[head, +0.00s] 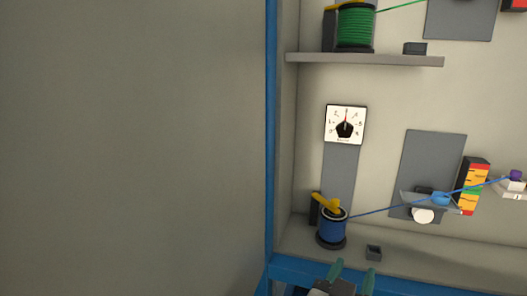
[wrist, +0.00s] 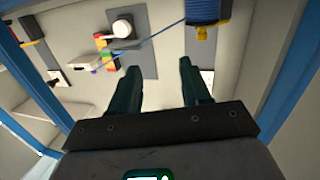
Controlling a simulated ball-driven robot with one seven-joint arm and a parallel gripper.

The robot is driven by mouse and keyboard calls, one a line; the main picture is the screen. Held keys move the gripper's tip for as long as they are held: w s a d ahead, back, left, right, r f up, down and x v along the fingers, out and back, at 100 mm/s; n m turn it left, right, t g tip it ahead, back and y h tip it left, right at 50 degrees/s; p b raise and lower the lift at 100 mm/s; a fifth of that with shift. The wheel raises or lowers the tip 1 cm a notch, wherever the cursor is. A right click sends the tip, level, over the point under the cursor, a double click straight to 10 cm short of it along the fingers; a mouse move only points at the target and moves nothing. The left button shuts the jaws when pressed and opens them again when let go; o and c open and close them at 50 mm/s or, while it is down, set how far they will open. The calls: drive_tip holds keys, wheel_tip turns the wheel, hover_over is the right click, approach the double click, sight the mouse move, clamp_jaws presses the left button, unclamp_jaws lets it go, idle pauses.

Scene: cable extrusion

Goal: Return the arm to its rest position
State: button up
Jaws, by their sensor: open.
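My gripper (head: 352,278) shows at the bottom edge of the head view, in front of the blue frame's lower bar. Its two dark green fingers stand apart with nothing between them. The gripper also shows large in the wrist view (wrist: 164,84), with its fingers spread and empty. Most of my arm is out of the head view.
A blue frame (head: 271,130) edges the bay. Inside are a blue cable spool (head: 332,229) with a yellow lever, a small dark block (head: 374,253), a dial (head: 345,125), a striped block (head: 473,188) and a shelf (head: 365,59) bearing a green spool (head: 356,27). A bare wall (head: 130,150) fills the left.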

drive_tip(key=s+d+f+n+g+y, duration=0.1)
drive_tip(key=s+d+f+g, duration=0.4)
drive_tip(key=f, duration=0.4)
drive_tip(key=s+d+f+g+y, duration=0.2)
drive_tip(key=s+d+f, duration=0.35)
drive_tip(key=f, duration=0.25)
drive_tip(key=s+d+f+n+g+y, duration=0.1)
drive_tip(key=s+f+n+g+y, duration=0.15)
drive_tip(key=s+f, duration=0.55)
drive_tip(key=s+d+f+n+g+y, duration=0.1)
drive_tip(key=s+f+n+g+y, duration=0.25)
drive_tip(key=s, duration=0.85)
wheel_tip(320, 180, up, 13)
drive_tip(key=m+p, duration=0.1)
drive_tip(key=p, duration=1.3)
drive_tip(key=shift+s+a+m+g+p, duration=0.15)
drive_tip(key=shift+a+m+g+p, duration=0.15)
drive_tip(key=shift+a+g, duration=0.1)
